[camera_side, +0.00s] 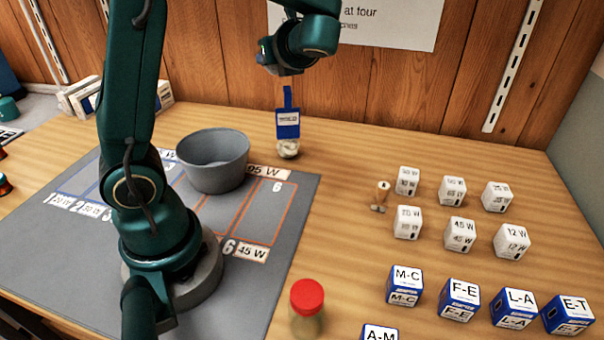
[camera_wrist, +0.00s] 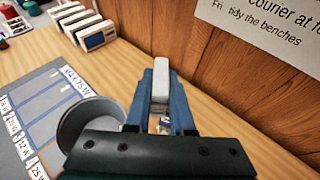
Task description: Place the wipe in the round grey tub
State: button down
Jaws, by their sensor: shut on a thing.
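My gripper (camera_side: 288,134) hangs above the wooden bench, to the right of the round grey tub (camera_side: 213,162) and outside it. Its blue fingers, one side bearing a white label, are shut on the wipe (camera_side: 288,149), a small pale crumpled-looking thing at the tips. I cannot tell if the wipe touches the bench. In the wrist view, a pale piece (camera_wrist: 161,82) shows between the fingers, and the grey tub (camera_wrist: 91,122) is to the left, partly hidden by my gripper body. The visible inside of the tub looks empty.
The tub stands on a grey mat (camera_side: 60,250) with numbered areas. White cubes (camera_side: 461,234) and blue-and-white cubes (camera_side: 459,299) stand at right. The wooden wall (camera_side: 390,95) is close behind.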

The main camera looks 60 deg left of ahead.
jog(key=s+a+n+g+h, duration=0.3)
jog(key=s+n+g, duration=0.75)
jog(key=s, duration=1.15)
jog(key=shift+h, duration=0.5)
jog(key=shift+w+d+f, duration=0.6)
jog(key=shift+w+f, duration=1.25)
jog(key=shift+f, duration=0.75)
jog(key=shift+w+d+f, duration=0.6)
jog(key=shift+w+f, duration=1.25)
jog(key=shift+f, duration=0.75)
jog(key=shift+w+d+f, duration=0.6)
jog(key=shift+w+f, duration=1.25)
jog(key=shift+f, duration=0.75)
jog(key=shift+f+g, duration=0.25)
jog(key=shift+f, duration=0.35)
jog(key=c, duration=0.8)
grip_release()
